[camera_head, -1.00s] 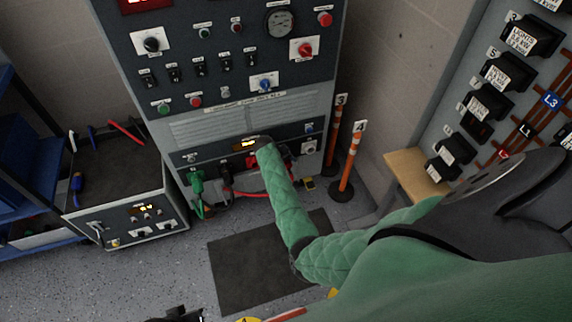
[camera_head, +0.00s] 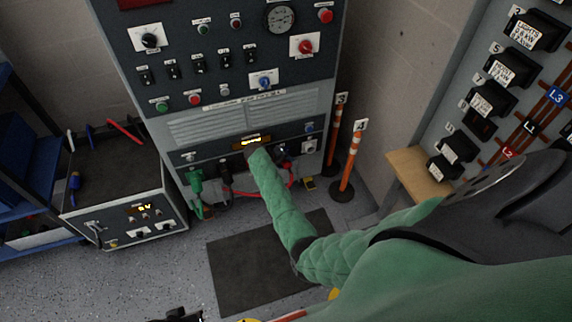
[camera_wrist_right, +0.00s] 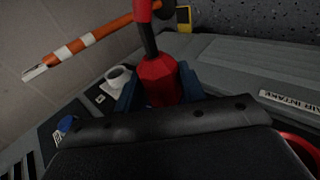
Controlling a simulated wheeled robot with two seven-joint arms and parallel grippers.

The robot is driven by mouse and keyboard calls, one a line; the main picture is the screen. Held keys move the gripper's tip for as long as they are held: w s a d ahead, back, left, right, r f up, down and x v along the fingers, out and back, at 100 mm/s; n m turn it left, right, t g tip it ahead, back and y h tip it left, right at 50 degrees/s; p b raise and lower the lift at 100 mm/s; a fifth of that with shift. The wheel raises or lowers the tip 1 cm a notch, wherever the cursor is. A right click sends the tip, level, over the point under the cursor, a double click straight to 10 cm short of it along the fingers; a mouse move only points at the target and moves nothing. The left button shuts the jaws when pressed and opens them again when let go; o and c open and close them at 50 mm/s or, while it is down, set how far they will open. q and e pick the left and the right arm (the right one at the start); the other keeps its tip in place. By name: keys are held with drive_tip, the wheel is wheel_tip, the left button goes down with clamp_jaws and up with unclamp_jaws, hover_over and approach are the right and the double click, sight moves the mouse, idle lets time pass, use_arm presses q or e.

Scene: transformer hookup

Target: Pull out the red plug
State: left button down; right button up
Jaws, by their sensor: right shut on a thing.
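The red plug (camera_wrist_right: 158,80) shows in the wrist view with a black lead and a red part above it. My right gripper (camera_wrist_right: 160,96) is shut on it, with one blue finger on each side. The plug's far end is hidden, so I cannot tell how it sits against a socket. In the head view my green-sleeved right arm reaches to the lower front of the grey cabinet (camera_head: 240,103) and hides the plug. A dark socket area (camera_head: 284,151) shows just right of the sleeve's end.
A green plug (camera_head: 195,182) and a black plug (camera_head: 225,172) sit left of my arm. A red cable (camera_head: 291,177) hangs on its right. Orange-white posts (camera_head: 348,165) stand right of the cabinet. A dark mat (camera_head: 232,265) lies in front.

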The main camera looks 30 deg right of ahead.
drive_tip(key=shift+a+f+g+h+b, duration=0.1)
drive_tip(key=shift+f+g+h+b, duration=0.05)
drive_tip(key=shift+h+b, duration=0.7)
drive_tip(key=shift+f+g+h+b, duration=0.1)
drive_tip(key=shift+g+h+b, duration=0.05)
drive_tip(key=shift+h+b, duration=0.65)
drive_tip(key=shift+r+h, duration=0.1)
drive_tip(key=shift+h, duration=0.35)
drive_tip(key=shift+h+b, duration=0.3)
drive_tip(key=shift+b, duration=0.35)
drive_tip(key=shift+f+n+g+h+b, duration=0.25)
drive_tip(key=shift+h+b, duration=0.65)
drive_tip(key=shift+b, duration=0.3)
drive_tip(key=shift+f+n+g+h+b, duration=0.15)
drive_tip(key=shift+g+h+b, duration=0.1)
drive_tip(key=shift+h+b, duration=0.8)
drive_tip(key=o, duration=0.3)
drive_tip(key=shift+r, duration=0.25)
drive_tip(key=c, duration=0.3)
